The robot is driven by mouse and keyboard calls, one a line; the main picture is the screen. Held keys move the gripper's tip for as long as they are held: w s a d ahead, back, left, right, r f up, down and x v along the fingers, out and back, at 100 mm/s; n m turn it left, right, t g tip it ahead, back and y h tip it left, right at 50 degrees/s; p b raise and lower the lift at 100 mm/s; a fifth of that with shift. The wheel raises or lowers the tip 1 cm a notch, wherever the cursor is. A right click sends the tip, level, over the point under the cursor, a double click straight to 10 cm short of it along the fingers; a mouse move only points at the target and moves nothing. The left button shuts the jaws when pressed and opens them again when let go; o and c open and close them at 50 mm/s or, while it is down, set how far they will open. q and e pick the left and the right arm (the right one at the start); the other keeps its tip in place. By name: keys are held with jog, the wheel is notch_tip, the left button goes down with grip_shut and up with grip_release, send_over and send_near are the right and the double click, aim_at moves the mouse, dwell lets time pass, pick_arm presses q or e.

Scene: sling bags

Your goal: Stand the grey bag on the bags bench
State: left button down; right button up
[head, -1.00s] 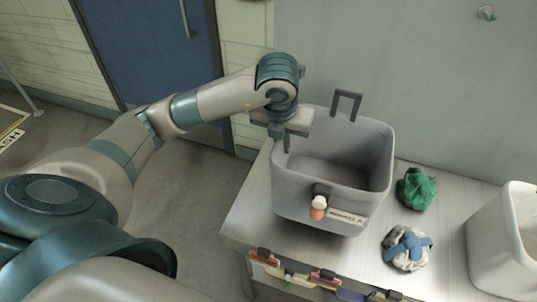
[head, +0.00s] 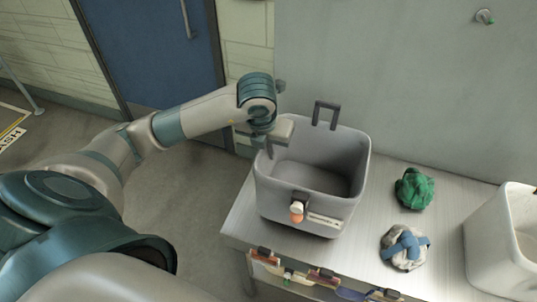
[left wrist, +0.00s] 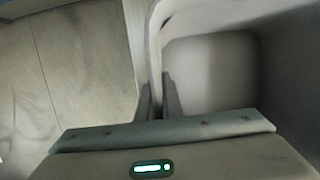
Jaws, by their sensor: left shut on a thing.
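The grey bag (head: 330,203) is an open-topped, box-shaped bag with a dark handle on its far side and a label and orange-white tag on its front. It is upright, over the left part of the pale bench (head: 375,262); I cannot tell whether its base touches the top. My left gripper (head: 270,150) is shut on the bag's left rim. In the left wrist view the fingers (left wrist: 159,100) straddle the bag's wall (left wrist: 155,50), with the inside to the right. The bag looks empty. My right gripper is not in view.
A green cloth bundle (head: 414,188) and a white-and-blue bundle (head: 405,247) lie on the bench right of the bag. A pale bin (head: 495,250) stands at the right edge. Coloured tags (head: 323,277) line the bench's front edge. A wall is behind.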

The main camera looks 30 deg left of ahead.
pick_arm(q)
notch_tip(320, 180, down, 2)
jog(key=shift+f+p, duration=0.15)
jog(key=shift+p, duration=0.3)
jog(key=shift+f, duration=0.1)
jog(key=shift+f+b, duration=0.15)
jog(key=shift+b, duration=0.15)
jog(key=c, duration=1.9)
grip_release()
